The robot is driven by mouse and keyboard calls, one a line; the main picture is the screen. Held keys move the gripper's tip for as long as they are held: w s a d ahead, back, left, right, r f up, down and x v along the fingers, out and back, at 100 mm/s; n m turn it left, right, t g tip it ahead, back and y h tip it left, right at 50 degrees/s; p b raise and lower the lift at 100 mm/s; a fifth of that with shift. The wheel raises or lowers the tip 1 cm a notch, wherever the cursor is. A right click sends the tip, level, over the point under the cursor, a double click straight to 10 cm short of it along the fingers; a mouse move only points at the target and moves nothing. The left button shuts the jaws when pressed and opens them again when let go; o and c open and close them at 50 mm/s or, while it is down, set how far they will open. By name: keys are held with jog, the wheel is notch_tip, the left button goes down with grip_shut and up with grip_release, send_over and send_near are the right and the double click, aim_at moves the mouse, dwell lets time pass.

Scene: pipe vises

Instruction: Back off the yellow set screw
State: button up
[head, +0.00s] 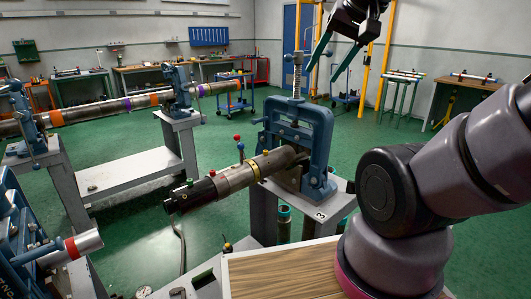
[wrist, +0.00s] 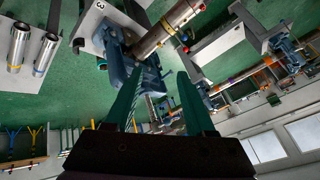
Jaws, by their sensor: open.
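A dark steel pipe (head: 236,179) is clamped in a blue pipe vise (head: 317,140) on a pale stand marked 3. I cannot tell for certain which is the yellow set screw at this size. My gripper (head: 322,72) is open and empty, high above and behind the vise, apart from the pipe. In the wrist view, its green fingers (wrist: 158,78) are spread, with the vise (wrist: 122,65) and pipe (wrist: 165,28) beyond.
A second long pipe (head: 100,109) with orange and purple bands rests in vises on the left. Another blue vise (head: 40,235) is at the near left. A wooden-topped surface (head: 285,275) lies in front. The vise's tall screw rises close to my gripper. Green floor is open behind.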

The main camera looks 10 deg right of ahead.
dwell(0.3)
jog(key=m+g+h, duration=0.2)
jog(key=m+g, duration=0.5)
jog(key=m, duration=1.2)
send_over(265, 152)
notch_tip(265, 152, down, 23)
jog(key=f, duration=0.6)
jog(key=w+f, duration=0.1)
jog(key=f, duration=0.3)
jog(key=shift+d, duration=0.2)
jog(key=shift+c, duration=0.2)
jog(key=shift+r, duration=0.1)
grip_shut()
